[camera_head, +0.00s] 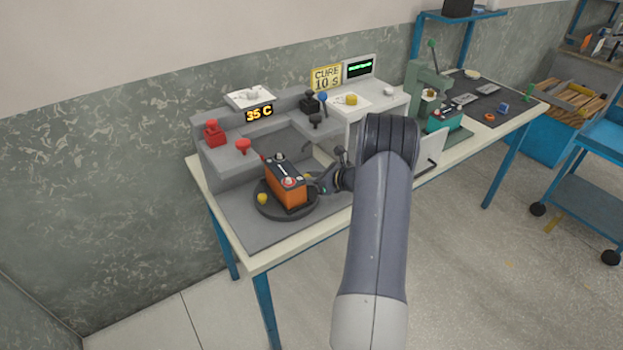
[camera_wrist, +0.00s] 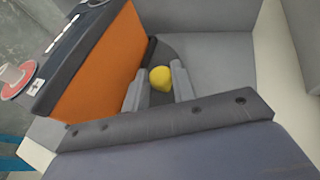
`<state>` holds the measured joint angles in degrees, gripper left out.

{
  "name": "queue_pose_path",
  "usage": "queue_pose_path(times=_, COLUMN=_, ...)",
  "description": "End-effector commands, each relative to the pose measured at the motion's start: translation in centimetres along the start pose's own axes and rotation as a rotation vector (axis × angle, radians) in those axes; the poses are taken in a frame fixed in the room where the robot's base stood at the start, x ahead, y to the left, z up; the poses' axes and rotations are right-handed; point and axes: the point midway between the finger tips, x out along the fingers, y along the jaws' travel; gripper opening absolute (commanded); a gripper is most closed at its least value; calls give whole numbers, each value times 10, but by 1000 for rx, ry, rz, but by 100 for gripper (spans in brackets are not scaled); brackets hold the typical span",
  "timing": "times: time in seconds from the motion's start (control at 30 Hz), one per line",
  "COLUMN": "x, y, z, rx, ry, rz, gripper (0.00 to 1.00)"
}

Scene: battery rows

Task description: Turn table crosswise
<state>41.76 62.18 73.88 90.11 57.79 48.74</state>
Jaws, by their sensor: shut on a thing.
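The round dark turntable (camera_head: 272,209) lies on the grey mat at the near left of the bench. An orange battery (camera_head: 287,192) with a black top stands upright on it, its long side running from back left to front right. One yellow knob (camera_head: 262,198) sits on the disc's left edge. A second yellow knob (camera_head: 307,176) is at the right, by my gripper (camera_head: 314,187). In the wrist view, this right-hand knob (camera_wrist: 160,78) is between the two grey fingers of my gripper (camera_wrist: 158,88), which is shut on it. The battery (camera_wrist: 105,75) is close beside the left finger.
A grey fixture (camera_head: 222,168) with red and black handles and a "35 C" display stands behind the turntable. A white unit (camera_head: 384,102) with a "CURE 10 S" sign (camera_head: 326,78) is behind to the right. A green press (camera_head: 425,84) stands farther right. The front left mat is clear.

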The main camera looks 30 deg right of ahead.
Motion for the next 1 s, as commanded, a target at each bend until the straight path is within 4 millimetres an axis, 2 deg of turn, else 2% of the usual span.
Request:
queue_pose_path(times=0.07, x=0, y=0, z=1, rx=-2, ry=-1, rz=-1, gripper=0)
queue_pose_path(times=0.1, x=0, y=0, z=1, rx=-2, ry=-1, rz=-1, gripper=26)
queue_pose_path(times=0.2, x=0, y=0, z=1, rx=-2, ry=-1, rz=-2, gripper=34)
queue_pose_path(times=0.43, x=-1, y=0, z=0, rx=-1, ry=0, rz=-2, gripper=34)
queue_pose_path(times=0.57, x=-10, y=-1, z=0, rx=0, ry=-1, rz=-3, gripper=34)
queue_pose_path(times=1.0, x=-91, y=-1, z=0, rx=-2, ry=-1, rz=-5, gripper=34)
